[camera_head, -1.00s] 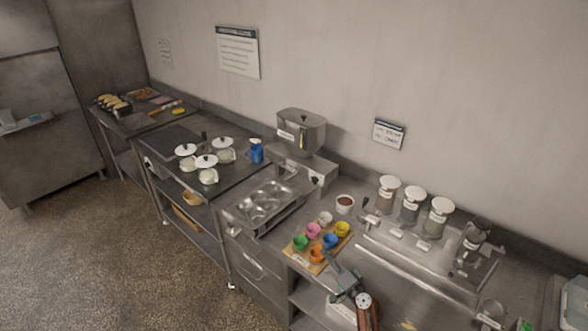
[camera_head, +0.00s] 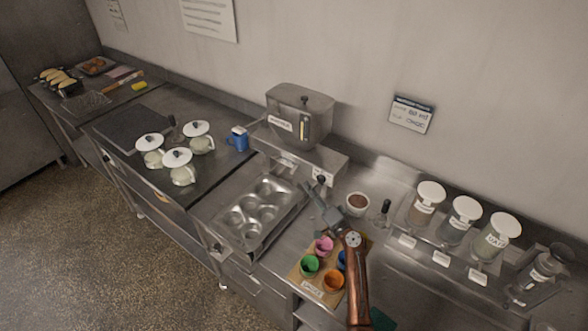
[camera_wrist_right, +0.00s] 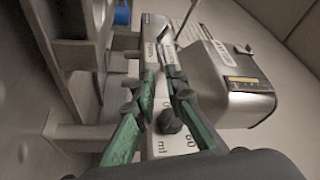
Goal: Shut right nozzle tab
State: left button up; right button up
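The steel dispenser (camera_head: 300,112) stands on a steel base at the wall, above the muffin tin (camera_head: 250,215). A small dark knob-like tab (camera_head: 321,180) shows on the base's right front in the head view. In the wrist view a dark knob (camera_wrist_right: 170,122) lies between the fingers, in front of a white "60 ml" label (camera_wrist_right: 163,142). My right gripper (camera_head: 314,193) reaches up to that front; its green fingers (camera_wrist_right: 163,82) are spread apart. I cannot tell whether they touch the knob. Whether the tab is open or shut is unclear. My left gripper is not in view.
A bowl of brown contents (camera_head: 357,203) is close right of the gripper. Lidded jars (camera_head: 463,222) stand further right. A blue mug (camera_head: 238,138) and white-lidded pots (camera_head: 180,165) are left.

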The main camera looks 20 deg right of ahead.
aim_at(294, 169)
jog(key=p+x, duration=0.1)
jog(key=x, duration=0.7)
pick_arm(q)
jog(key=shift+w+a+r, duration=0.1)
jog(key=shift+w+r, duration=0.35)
pick_arm(e)
jog(key=shift+c, duration=0.6)
grip_shut()
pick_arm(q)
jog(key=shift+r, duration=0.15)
